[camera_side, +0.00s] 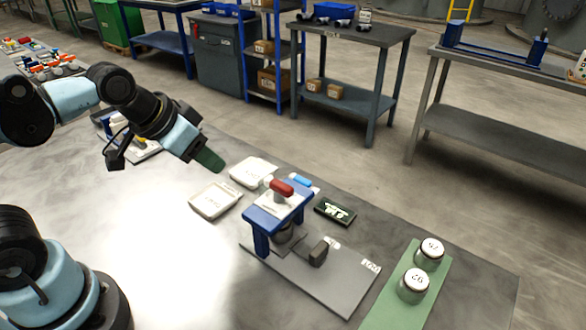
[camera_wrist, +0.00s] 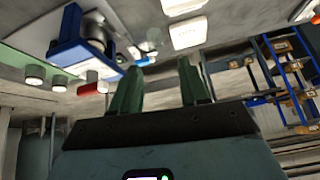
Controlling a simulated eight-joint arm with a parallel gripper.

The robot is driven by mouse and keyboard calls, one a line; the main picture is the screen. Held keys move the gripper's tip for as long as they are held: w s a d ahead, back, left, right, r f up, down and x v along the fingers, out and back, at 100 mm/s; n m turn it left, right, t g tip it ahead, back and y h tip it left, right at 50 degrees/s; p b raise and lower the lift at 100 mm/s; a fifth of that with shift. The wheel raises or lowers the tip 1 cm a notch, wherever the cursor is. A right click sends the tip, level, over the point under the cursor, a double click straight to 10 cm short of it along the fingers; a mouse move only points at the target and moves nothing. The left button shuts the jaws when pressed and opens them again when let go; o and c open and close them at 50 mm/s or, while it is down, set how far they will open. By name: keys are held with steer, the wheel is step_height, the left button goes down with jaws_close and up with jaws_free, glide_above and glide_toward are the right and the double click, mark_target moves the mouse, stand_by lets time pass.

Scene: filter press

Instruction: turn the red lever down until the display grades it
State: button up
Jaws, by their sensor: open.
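The press is a blue frame (camera_side: 258,220) on a grey base plate, with a white top plate. The red lever (camera_side: 282,187) sits on top of it, lying roughly level. In the wrist view the red lever (camera_wrist: 93,88) shows beside the blue frame (camera_wrist: 75,50), left of my fingers. A small dark display (camera_side: 335,212) with light green marks lies behind the press on the table; its marks are too small to read. My gripper (camera_side: 208,160) is in the air, up and left of the press, touching nothing. Its two green fingers (camera_wrist: 160,90) are apart and empty.
Two white trays (camera_side: 215,201) lie between my gripper and the press. A blue-and-white object (camera_side: 302,180) is just behind the lever. Two capped jars (camera_side: 413,286) stand on a green mat (camera_side: 385,315) at right. The table's left middle is clear.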

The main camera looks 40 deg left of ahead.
steer(key=w+d+r+m+g, duration=0.4)
steer(key=d+r+m, duration=0.3)
steer(key=m, duration=0.2)
steer(key=m+g, duration=0.3)
steer(key=m, duration=0.5)
glide_toward(278, 182)
step_height(278, 182, down, 8)
steer(key=shift+s+d+f, duration=0.15)
steer(key=shift+f, duration=0.1)
steer(key=shift+c, duration=0.3)
jaws_close()
